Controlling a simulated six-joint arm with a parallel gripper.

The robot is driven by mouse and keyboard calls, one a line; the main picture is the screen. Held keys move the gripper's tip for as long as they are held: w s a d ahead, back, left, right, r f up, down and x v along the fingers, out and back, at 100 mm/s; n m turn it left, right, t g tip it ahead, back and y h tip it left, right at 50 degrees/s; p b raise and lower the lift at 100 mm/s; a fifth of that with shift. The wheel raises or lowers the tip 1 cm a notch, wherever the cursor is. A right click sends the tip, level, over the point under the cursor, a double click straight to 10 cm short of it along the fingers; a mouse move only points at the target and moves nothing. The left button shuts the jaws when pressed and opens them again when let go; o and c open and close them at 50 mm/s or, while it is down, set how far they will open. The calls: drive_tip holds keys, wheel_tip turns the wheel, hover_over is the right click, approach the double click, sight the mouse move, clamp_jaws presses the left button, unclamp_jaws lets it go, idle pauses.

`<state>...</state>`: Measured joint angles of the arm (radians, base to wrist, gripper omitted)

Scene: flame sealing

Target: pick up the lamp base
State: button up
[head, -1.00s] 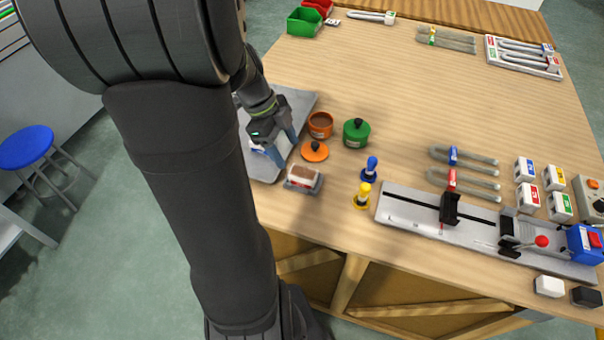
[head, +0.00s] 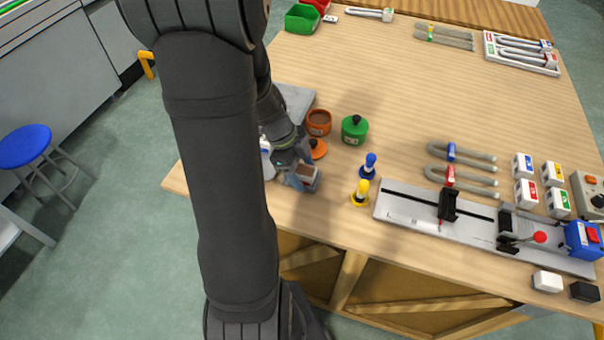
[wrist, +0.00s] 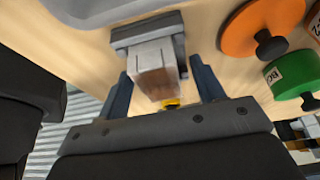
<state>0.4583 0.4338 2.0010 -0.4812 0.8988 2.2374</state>
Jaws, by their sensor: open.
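A pale block with a brown top (head: 307,173) sits in a grey holder at the table's front left. It is the likeliest lamp base, but I cannot tell for sure. In the wrist view the block (wrist: 154,80) stands up from its grey holder (wrist: 148,33). My gripper (head: 301,172) is over this block. In the wrist view my gripper (wrist: 164,82) is open, with one blue-grey finger on each side of the block. Gaps show beside it, so the fingers look apart from it. My arm hides part of the head view here.
An orange lid (head: 318,150), orange pot (head: 319,123) and green lidded pot (head: 354,130) stand close behind. Blue (head: 369,166) and yellow (head: 361,194) knobbed pieces stand to the right. A grey tray (head: 298,98) lies behind left. The table's middle back is clear.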

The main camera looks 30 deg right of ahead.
drive_tip(key=shift+c, duration=0.4)
drive_tip(key=c, duration=1)
drive_tip(key=shift+r, duration=0.15)
